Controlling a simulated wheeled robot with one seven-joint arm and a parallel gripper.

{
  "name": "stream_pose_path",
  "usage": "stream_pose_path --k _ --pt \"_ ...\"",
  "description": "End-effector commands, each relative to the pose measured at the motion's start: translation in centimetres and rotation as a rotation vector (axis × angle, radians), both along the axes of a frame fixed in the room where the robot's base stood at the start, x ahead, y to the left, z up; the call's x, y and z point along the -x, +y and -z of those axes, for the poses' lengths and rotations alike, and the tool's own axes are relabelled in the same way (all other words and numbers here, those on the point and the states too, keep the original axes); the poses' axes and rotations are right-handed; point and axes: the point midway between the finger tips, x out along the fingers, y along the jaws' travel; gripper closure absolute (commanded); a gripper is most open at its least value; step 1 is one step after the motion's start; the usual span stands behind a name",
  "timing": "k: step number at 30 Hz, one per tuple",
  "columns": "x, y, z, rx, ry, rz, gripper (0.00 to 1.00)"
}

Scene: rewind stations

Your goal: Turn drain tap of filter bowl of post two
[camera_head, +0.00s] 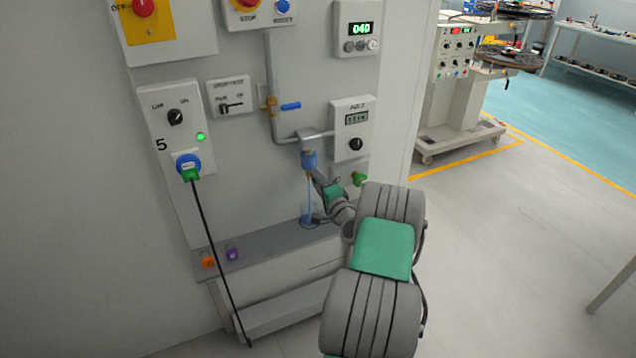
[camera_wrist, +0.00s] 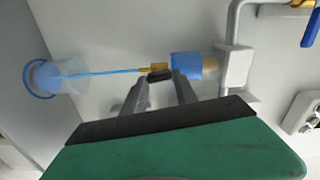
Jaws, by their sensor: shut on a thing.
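The filter bowl (camera_head: 309,160) is blue and hangs under a grey head on the wall pipe. It also shows in the wrist view (camera_wrist: 186,66). Its drain tap (camera_wrist: 152,67) is a small brass piece with a dark handle (camera_wrist: 160,75). My gripper (camera_wrist: 166,76) is shut on this handle, one finger on each side. In the head view my gripper (camera_head: 315,175) reaches the underside of the bowl and hides most of the tap. A thin blue stream (camera_wrist: 105,72) runs from the tap into a clear cup (camera_wrist: 58,78) with a blue rim; the cup stands below (camera_head: 308,218).
A ledge (camera_head: 270,240) under the panel carries an orange block (camera_head: 208,260) and a purple block (camera_head: 232,250). A blue-handled valve (camera_head: 290,106) sits on the pipe. A black cable (camera_head: 215,250) hangs from a plug at left.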

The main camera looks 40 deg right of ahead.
Motion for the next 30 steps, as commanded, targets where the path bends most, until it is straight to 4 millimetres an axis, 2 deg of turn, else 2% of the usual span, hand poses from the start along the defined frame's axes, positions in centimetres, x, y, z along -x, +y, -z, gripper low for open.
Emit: stream_pose_path --k 9,21,22,30 --pt "0.02 0.01 0.10 -0.071 -0.020 0.000 1.00" --pt "0.01 0.01 0.09 -0.075 -0.021 0.000 1.00" --pt "0.01 0.01 0.09 -0.075 -0.021 0.000 0.63" --pt "0.00 0.01 0.06 -0.074 -0.021 0.000 0.44"
